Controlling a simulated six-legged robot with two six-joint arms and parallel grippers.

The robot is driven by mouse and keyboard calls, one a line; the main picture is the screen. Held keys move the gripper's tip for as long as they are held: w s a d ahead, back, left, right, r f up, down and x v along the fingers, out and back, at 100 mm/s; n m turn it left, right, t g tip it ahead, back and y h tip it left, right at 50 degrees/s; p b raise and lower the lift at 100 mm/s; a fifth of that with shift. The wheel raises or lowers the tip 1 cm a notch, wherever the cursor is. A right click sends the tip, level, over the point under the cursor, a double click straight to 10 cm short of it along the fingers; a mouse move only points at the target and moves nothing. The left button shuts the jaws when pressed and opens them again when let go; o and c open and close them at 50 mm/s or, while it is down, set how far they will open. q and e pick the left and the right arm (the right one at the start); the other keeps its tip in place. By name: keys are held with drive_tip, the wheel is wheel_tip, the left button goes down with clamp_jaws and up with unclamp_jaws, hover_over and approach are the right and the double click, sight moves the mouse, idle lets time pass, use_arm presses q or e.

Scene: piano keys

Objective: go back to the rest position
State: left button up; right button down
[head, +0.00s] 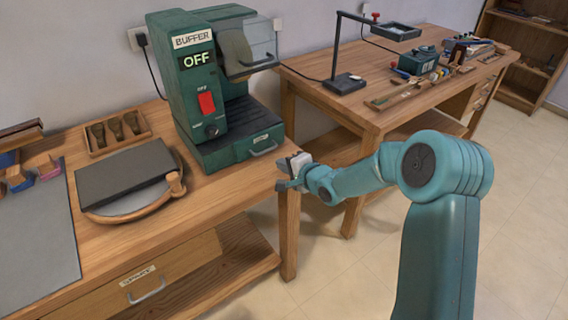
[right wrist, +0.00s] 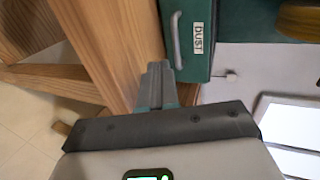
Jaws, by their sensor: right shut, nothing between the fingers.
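My right gripper (head: 291,172) is shut and empty near the right front corner of the left bench, in front of the buffer machine. Its closed fingers also show in the right wrist view (right wrist: 158,82), close to the machine's drawer labelled DUST (right wrist: 193,40). I cannot tell whether they touch anything. My right arm reaches in from the right with its elbow raised. The green buffer machine (head: 205,110) stands on the bench, its display reading OFF, with a red switch on its front and a clear shield. My left gripper is not in view.
The left wooden bench (head: 180,240) carries a dark slab (head: 125,170) on a round board, a tray of small tools (head: 118,132) and a grey mat (head: 40,240). A second bench (head: 370,115) holds a lamp stand and a green box. Open floor lies at the lower right.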

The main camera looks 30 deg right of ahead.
drive_tip(key=v, duration=0.8)
drive_tip(key=shift+s+a+r, duration=0.1)
drive_tip(key=s+a+f+n+g+y+p, duration=0.1)
drive_tip(key=s+a+f+g+y+p, duration=0.15)
drive_tip(key=a+f, duration=0.55)
drive_tip(key=s+a+f+n+g+y+p, duration=0.1)
drive_tip(key=s+a+f+g+p, duration=0.25)
drive_tip(key=a, duration=0.55)
drive_tip(key=s+a+f+n+g, duration=0.2)
drive_tip(key=s+f+n, duration=0.3)
drive_tip(key=s, duration=0.4)
drive_tip(key=s+a+f+n+g, duration=0.3)
drive_tip(key=s+f+n+g, duration=0.2)
drive_tip(key=s, duration=0.4)
drive_tip(key=f+n+h, duration=0.1)
drive_tip(key=n, duration=0.1)
drive_tip(key=shift+s+n, duration=0.35)
drive_tip(key=shift+n, duration=0.05)
